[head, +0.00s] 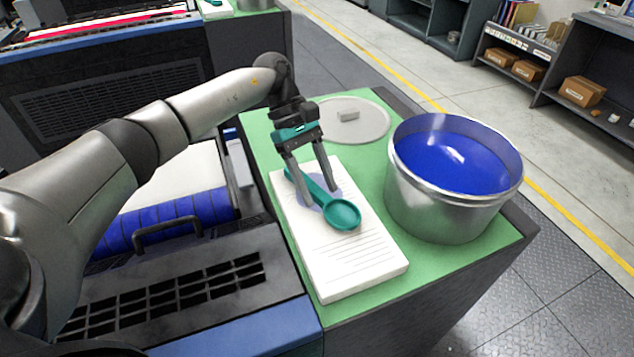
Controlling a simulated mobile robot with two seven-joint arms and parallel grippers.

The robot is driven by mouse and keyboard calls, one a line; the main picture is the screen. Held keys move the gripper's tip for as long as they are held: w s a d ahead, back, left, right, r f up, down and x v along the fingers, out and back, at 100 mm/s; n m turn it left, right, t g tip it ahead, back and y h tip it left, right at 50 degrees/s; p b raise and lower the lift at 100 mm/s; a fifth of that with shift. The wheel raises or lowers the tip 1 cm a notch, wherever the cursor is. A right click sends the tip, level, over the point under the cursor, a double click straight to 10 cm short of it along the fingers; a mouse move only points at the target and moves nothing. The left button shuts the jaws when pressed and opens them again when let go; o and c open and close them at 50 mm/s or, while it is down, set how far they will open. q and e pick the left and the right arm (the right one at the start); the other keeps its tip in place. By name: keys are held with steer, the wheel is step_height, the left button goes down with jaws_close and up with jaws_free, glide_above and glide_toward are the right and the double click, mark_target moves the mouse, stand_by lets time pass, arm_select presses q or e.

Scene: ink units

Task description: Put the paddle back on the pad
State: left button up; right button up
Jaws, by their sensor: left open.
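The teal paddle (341,214) with a round scoop end lies on the white lined pad (345,265). Its scoop points toward the lower right and its handle runs up and left between my left gripper's fingers. A bluish round patch shows on the pad under the paddle. My left gripper (321,197) is open, pointing down, with one finger on each side of the handle. Whether the fingers touch the handle or pad cannot be told. My right gripper is not in view.
A metal pot (440,215) of blue ink stands right of the pad on the green top (376,281). A round grey lid (372,122) with a block handle lies behind. The press with a blue roller (180,214) is at left. Shelves (600,60) stand far right.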

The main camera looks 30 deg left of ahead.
arm_select(q)
steer(key=b+v, duration=0.1)
steer(key=v, duration=1.1)
